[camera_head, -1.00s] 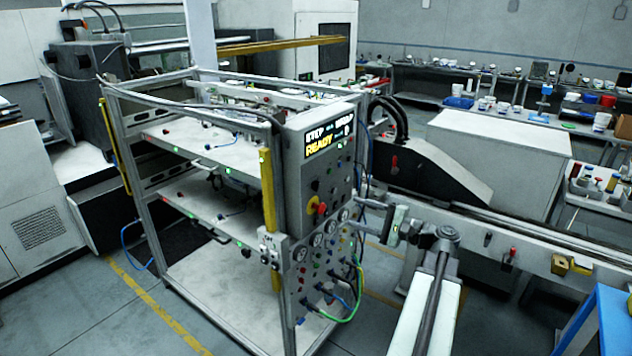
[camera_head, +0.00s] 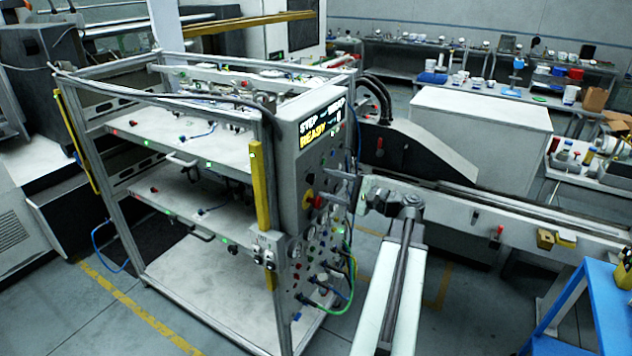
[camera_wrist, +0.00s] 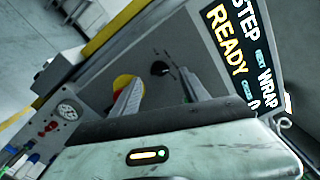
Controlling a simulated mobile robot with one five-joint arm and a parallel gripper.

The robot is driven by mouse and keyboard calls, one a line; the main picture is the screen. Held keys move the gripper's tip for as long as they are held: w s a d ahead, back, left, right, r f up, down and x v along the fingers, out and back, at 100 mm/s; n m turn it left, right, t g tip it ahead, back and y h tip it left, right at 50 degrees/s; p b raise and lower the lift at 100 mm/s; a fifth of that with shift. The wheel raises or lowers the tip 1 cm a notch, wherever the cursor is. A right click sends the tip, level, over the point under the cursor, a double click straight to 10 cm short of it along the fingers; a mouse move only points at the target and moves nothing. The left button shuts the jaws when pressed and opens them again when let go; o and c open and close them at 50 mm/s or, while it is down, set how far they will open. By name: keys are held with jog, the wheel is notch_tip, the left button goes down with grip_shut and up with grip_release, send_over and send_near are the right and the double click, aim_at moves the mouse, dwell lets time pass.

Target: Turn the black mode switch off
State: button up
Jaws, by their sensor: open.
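The black mode switch (camera_wrist: 160,68) is a small dark knob on the grey control panel (camera_wrist: 146,52) in the wrist view. It lies beyond my gripper (camera_wrist: 160,82), between the lines of its two fingers. The fingers are apart with nothing between them, and a gap to the switch seems to remain. In the head view my gripper (camera_head: 340,188) is in front of the panel's right part, at the height of the red and yellow stop button (camera_head: 312,200). The switch is too small there to make out surely. Its pointer angle is unclear in the wrist view.
The stop button (camera_wrist: 122,86) sits just left of the switch, partly behind the left finger. A lit display (camera_wrist: 238,55) reading READY is to the right. Gauges (camera_wrist: 68,112), coloured buttons and cables are on the lower panel. A blue stand (camera_head: 610,300) is at far right.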

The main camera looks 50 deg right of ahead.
aim_at(311, 178)
jog(key=x, duration=0.3)
jog(key=shift+w+a, duration=0.1)
jog(key=shift+w, duration=0.25)
grip_shut()
jog(key=shift+n, duration=0.3)
jog(key=n, duration=1.3)
jog(key=shift+n, duration=2.1)
